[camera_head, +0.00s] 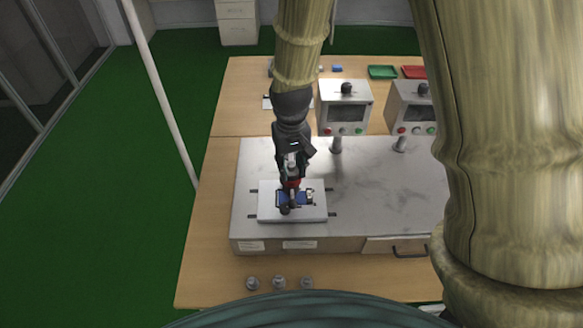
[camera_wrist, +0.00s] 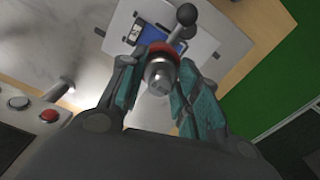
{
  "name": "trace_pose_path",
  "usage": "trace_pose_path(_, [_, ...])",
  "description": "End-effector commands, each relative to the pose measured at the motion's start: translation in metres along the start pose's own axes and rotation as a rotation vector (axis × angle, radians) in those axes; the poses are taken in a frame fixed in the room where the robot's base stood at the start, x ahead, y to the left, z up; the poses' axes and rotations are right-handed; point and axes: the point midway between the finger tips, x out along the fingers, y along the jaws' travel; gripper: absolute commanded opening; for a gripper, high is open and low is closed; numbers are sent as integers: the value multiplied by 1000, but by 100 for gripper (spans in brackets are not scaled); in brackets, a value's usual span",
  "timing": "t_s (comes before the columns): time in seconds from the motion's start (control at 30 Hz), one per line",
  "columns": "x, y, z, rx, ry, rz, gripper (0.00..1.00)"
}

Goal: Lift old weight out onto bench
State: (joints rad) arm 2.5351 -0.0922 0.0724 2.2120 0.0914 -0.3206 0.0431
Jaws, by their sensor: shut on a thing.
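My gripper (camera_head: 291,172) points down over the white plate (camera_head: 268,212) on the grey test bench. In the wrist view its teal-padded fingers (camera_wrist: 158,74) are closed on both sides of a metal weight (camera_wrist: 159,80) with a red band. The red band also shows just under the fingers in the head view. A blue-framed device (camera_wrist: 154,33) lies on the plate beyond the weight, with a grey round-ended part (camera_wrist: 186,16) beside it. I cannot tell whether the weight touches what is below it.
Several small metal weights (camera_head: 279,282) stand on the wooden table's front strip. Two monitors (camera_head: 345,108) on posts stand right of my arm. Green (camera_head: 382,72) and red (camera_head: 413,72) trays lie at the back. The grey bench top right of the plate is clear.

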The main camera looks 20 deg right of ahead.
Motion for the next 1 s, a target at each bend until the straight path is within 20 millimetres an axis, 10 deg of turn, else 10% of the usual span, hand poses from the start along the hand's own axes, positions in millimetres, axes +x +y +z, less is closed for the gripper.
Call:
trace_pose_path(0.33, [-30,0,-1,0,5,0,0])
trace_pose_path(1.0, [-43,-41,122,-1,2,1,0])
